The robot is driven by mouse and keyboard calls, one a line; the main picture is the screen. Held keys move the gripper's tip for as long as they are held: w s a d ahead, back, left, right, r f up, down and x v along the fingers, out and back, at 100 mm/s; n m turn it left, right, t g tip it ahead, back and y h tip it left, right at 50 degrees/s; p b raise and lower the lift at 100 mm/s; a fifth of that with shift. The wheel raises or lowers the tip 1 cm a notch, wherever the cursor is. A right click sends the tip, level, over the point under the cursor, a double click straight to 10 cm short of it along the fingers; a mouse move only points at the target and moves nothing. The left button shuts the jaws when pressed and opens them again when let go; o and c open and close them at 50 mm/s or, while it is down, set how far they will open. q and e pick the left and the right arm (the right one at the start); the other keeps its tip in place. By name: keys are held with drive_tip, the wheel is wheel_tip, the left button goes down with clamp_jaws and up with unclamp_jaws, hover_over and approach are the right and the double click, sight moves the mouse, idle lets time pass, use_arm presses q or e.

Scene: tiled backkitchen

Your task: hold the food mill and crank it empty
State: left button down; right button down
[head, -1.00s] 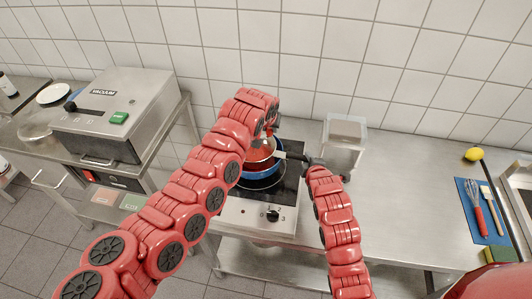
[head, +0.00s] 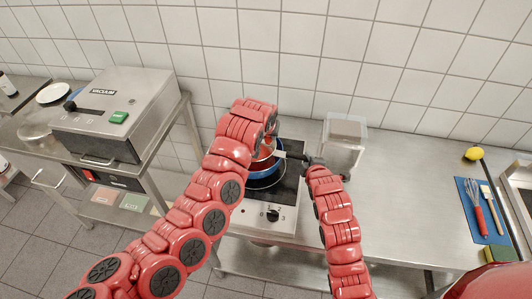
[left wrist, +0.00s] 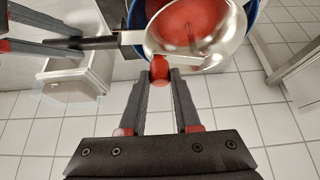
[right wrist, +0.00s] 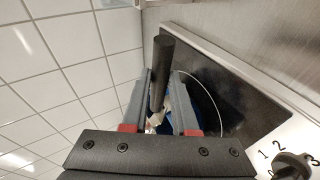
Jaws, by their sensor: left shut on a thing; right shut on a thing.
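The steel food mill (left wrist: 233,50) sits over a blue pot (head: 262,181) on the hob. Red food shows in its bowl in the left wrist view. My left gripper (left wrist: 159,78) is shut on the red crank knob (left wrist: 159,67) at the bowl's near rim; in the head view my left arm largely hides it. My right gripper (head: 312,161) is shut on the mill's black handle (right wrist: 162,62), to the right of the bowl. The handle also shows in the left wrist view (left wrist: 95,43). How much food is left cannot be told.
A clear container (head: 343,143) stands close right of my right gripper. The hob's dial (head: 273,215) faces front. A vacuum machine (head: 115,112) stands left. The counter between is clear.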

use_arm(q)
drive_tip(key=shift+d, duration=0.1)
drive_tip(key=shift+s+a+r, duration=0.1)
drive_tip(key=shift+s+a, duration=0.85)
drive_tip(key=shift+a, duration=0.3)
drive_tip(key=a, duration=0.2)
drive_tip(key=shift+s+a, duration=0.35)
drive_tip(key=shift+a, duration=0.05)
drive_tip(key=shift+a, duration=0.1)
